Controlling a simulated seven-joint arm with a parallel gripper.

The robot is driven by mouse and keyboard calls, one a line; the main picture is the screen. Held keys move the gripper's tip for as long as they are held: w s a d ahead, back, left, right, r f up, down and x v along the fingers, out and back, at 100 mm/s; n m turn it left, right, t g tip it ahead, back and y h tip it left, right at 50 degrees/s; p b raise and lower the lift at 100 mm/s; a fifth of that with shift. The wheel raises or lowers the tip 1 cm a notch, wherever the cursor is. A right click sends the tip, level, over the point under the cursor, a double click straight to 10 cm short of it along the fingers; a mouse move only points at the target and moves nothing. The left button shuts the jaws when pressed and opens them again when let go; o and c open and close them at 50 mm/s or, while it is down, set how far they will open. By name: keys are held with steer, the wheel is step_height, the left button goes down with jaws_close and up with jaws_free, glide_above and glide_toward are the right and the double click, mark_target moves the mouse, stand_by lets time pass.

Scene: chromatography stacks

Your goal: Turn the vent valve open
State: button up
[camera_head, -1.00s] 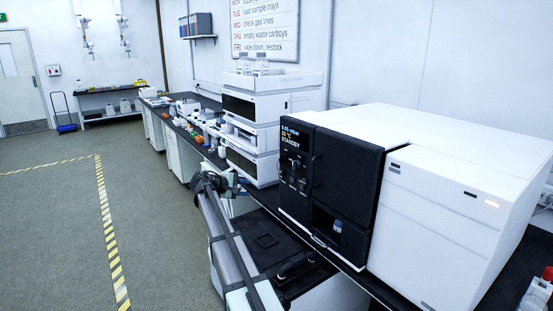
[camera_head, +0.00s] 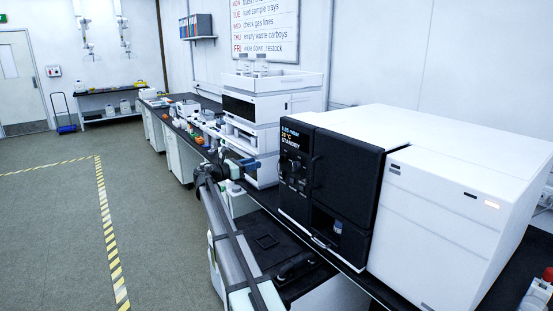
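The large white instrument (camera_head: 450,215) has a black front with a lit display (camera_head: 290,136) that ends in STANDBY. Below the display, small dark knobs (camera_head: 294,165) sit on the black panel. They are too small to tell which is the vent valve or how it is turned. My gripper (camera_head: 256,163) is at the end of my raised arm, in front of the white module stack and left of the black panel. It points right toward the panel and looks apart from the knobs. Its fingers are too small and dark to tell if they are open.
The white module stack (camera_head: 250,108) stands just behind my gripper, with bottles on top. A dark bench (camera_head: 208,135) with small lab items runs away to the back left. The floor (camera_head: 60,220) at left is clear, with yellow-striped tape.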

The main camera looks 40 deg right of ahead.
mark_target(283, 159)
steer(key=d, duration=1.2)
steer(key=shift+c, duration=0.4)
jaws_close()
